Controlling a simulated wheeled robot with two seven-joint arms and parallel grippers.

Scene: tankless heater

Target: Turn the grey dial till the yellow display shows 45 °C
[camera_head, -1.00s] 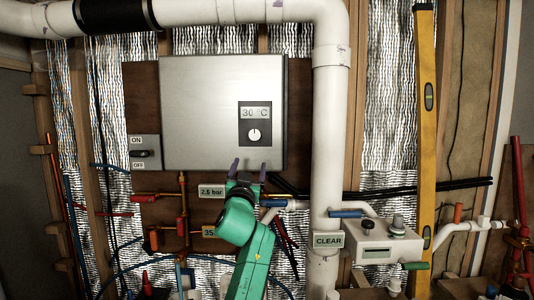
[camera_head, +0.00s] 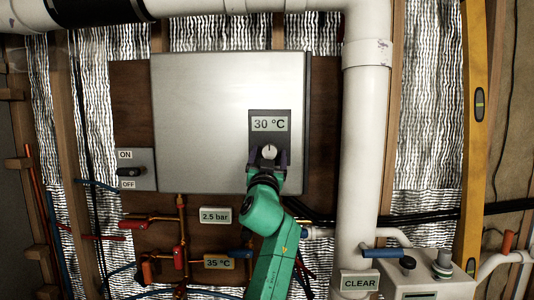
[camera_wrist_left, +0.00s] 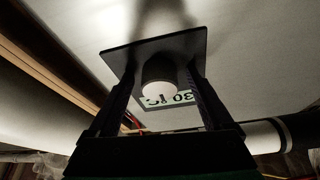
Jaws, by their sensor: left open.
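The heater (camera_head: 205,110) is a large silver box on the wall. Its dark control panel (camera_head: 284,136) carries a pale display (camera_head: 269,124) reading 30 °C, above a round, light dial (camera_head: 269,151). My left gripper (camera_head: 268,159) is at the panel's lower part, its fingers open on either side of the dial. In the left wrist view the dial (camera_wrist_left: 159,80) stands between the two spread fingers, with a gap visible on each side; the display (camera_wrist_left: 168,99) shows upside down behind it. My right gripper is in neither view.
An ON/OFF switch (camera_head: 131,170) is left of the heater. Below are the 2.5 bar label (camera_head: 214,215) and 35 °C label (camera_head: 219,262). A white pipe (camera_head: 365,150) runs vertically on the right, near a CLEAR label (camera_head: 360,283) and a yellow level (camera_head: 474,120).

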